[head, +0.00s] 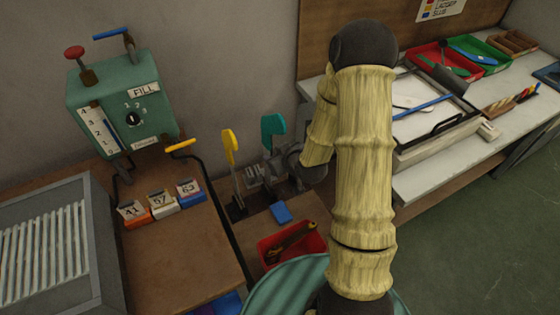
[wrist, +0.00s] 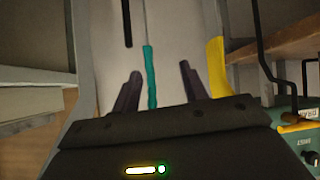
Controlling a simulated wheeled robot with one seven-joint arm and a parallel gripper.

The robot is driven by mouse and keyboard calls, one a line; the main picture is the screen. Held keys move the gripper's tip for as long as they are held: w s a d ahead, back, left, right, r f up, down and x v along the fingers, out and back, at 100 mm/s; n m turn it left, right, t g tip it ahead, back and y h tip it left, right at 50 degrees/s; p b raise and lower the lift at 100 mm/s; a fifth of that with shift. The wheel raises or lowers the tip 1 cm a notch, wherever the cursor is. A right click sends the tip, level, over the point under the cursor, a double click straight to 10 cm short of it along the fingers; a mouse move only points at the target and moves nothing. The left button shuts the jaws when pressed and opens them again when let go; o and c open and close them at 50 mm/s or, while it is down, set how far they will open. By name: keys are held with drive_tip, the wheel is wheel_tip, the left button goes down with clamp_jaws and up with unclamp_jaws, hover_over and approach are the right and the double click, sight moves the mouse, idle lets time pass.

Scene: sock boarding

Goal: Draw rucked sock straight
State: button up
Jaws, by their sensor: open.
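My gripper (wrist: 160,71) is open in the wrist view, its two dark fingers apart. A narrow teal upright form (wrist: 150,75) shows between the fingers in the picture; I cannot tell how far beyond them it is. A yellow form (wrist: 217,66) stands to the right of the fingers. In the head view the teal foot-shaped form (head: 273,131) and the yellow form (head: 230,147) stand upright side by side left of my arm. I cannot make out a rucked sock as such on either form.
A green machine (head: 122,103) labelled FILL stands at left, with small numbered boxes (head: 163,203) before it. A red bin (head: 292,245) and a blue block (head: 281,212) lie near the forms.

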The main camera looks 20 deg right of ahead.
sight(270, 144)
drive_tip(key=f+t, duration=0.1)
drive_tip(key=t, duration=0.1)
drive_tip(key=w+d+f+m+t, duration=0.1)
drive_tip(key=t, duration=0.1)
drive_tip(key=f+t, duration=0.1)
drive_tip(key=shift+w+d+m+t+b, duration=0.2)
drive_tip(key=shift+w+m+t+b, duration=0.15)
drive_tip(key=shift+m+t, duration=0.05)
drive_tip(key=shift+x, duration=4.55)
drive_tip(key=shift+a, duration=0.1)
drive_tip(key=c, duration=0.9)
drive_tip(key=shift+s+f, duration=0.1)
